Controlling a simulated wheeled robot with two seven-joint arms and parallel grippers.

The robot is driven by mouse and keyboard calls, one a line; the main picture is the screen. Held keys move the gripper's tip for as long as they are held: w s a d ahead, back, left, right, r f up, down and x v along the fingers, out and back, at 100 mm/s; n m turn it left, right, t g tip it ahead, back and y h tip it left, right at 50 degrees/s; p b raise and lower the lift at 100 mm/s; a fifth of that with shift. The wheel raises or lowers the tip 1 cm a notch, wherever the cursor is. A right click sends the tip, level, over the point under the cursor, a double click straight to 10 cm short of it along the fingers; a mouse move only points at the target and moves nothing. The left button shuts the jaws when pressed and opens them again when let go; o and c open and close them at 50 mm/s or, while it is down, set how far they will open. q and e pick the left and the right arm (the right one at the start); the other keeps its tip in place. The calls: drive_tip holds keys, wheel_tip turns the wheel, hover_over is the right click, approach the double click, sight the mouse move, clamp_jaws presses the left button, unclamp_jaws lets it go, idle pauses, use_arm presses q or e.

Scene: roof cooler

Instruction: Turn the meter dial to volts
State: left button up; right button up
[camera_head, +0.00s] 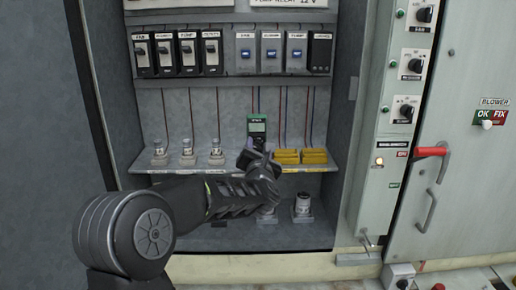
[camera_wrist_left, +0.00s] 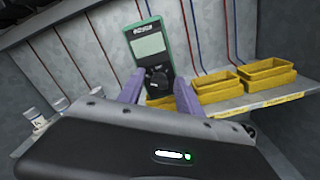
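The meter (camera_head: 257,127) stands upright at the back of the shelf in the open cabinet. In the left wrist view it is a green-framed meter (camera_wrist_left: 150,42) with a pale grey screen and a dark round dial (camera_wrist_left: 157,77) below. My left gripper (camera_head: 254,147) reaches in from the left, in front of the meter's lower part. In the left wrist view my left gripper (camera_wrist_left: 158,90) is open, its two purplish fingers apart on either side of the dial. Whether they touch it I cannot tell. The dial's pointer setting is too small to read. My right gripper is not in view.
Yellow bins (camera_head: 300,157) sit on the shelf close right of the meter. Several small jars (camera_head: 188,152) stand to the left. Wires hang behind; switches (camera_head: 180,52) line the row above. A panel with knobs and a red-handled door (camera_head: 430,152) are at the right.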

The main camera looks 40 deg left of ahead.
use_arm(q)
clamp_jaws()
idle(0.5)
drive_tip(key=shift+f+m+b, duration=0.2)
drive_tip(key=shift+m+b, duration=0.6)
drive_tip(key=shift+b, duration=0.15)
drive_tip(key=shift+d+m+b, duration=0.1)
drive_tip(key=shift+m+b, duration=0.7)
drive_tip(key=shift+m, duration=0.3)
drive_tip(key=shift+m+b, duration=0.45)
drive_tip(key=shift+m, duration=0.65)
drive_tip(key=shift+w+m, duration=0.1)
drive_tip(key=shift+m, duration=1.1)
drive_tip(key=shift+o, duration=0.8)
unclamp_jaws()
